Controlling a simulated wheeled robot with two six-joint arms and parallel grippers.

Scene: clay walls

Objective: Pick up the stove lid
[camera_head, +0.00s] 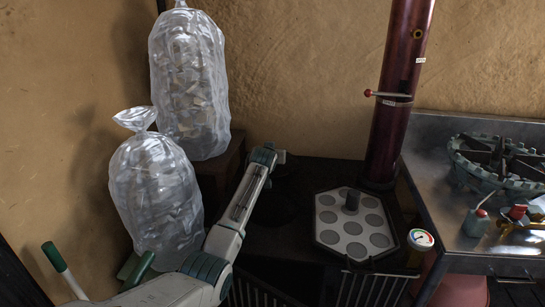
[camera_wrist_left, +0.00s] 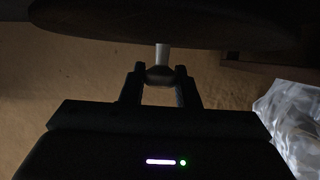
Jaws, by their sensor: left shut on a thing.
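In the left wrist view, my left gripper (camera_wrist_left: 161,76) is shut on the knob of the stove lid, with a finger on each side of it. A short pale stem joins the knob to the lid (camera_wrist_left: 190,22), a wide dark disc across the top of that view. In the head view, my left arm reaches up from the bottom to the left side of the black stove (camera_head: 315,175). The gripper end (camera_head: 278,156) is small and dark there, and I cannot make out the lid clearly. A dark round area (camera_head: 273,207) shows on the stove top below it. My right gripper is not in view.
A hexagonal plate (camera_head: 325,240) with round holes sits on the stove, beside a dark red flue pipe (camera_head: 395,130). Two clear filled bags (camera_head: 190,90) (camera_head: 152,185) stand to the left. A metal table (camera_head: 425,165) with a green ring-shaped burner (camera_head: 500,175) is at right.

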